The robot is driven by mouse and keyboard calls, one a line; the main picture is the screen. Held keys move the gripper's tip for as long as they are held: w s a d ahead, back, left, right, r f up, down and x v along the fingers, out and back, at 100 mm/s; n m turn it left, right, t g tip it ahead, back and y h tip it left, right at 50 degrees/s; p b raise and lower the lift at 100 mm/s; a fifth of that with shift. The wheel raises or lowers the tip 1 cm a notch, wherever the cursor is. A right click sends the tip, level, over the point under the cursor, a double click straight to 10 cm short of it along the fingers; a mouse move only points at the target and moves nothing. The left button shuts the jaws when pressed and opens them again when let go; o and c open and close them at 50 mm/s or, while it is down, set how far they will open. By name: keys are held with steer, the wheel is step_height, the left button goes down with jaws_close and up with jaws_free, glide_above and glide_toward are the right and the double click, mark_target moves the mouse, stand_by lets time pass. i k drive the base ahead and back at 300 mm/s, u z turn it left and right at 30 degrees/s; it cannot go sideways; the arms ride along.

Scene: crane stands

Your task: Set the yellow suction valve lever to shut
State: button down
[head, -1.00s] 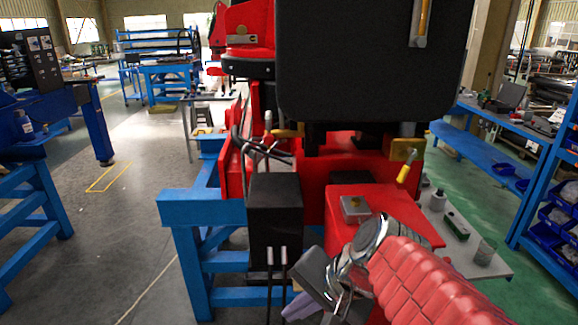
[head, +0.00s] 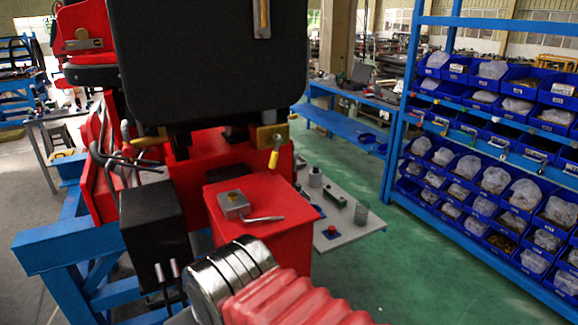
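A short yellow lever (head: 274,156) hangs from a brass-coloured valve block (head: 271,134), below the right side of the black seat-like panel. The lever points downward, tilted slightly. My arm's red bellows and chrome joint fill the bottom centre, in front of the red box and apart from the yellow lever in the picture. My gripper's fingers are cut off below the frame.
The large black panel (head: 210,70) overhangs the valve. A grey side table (head: 335,215) with bottles and a cup stands right of the red box. Blue shelves of bins (head: 400,120) stand far right, with clear green floor before them.

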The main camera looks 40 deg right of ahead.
mark_target(273, 157)
steer(key=u, duration=0.65)
steer(key=k, duration=1.4)
steer(key=z, duration=0.7)
steer(key=i, duration=1)
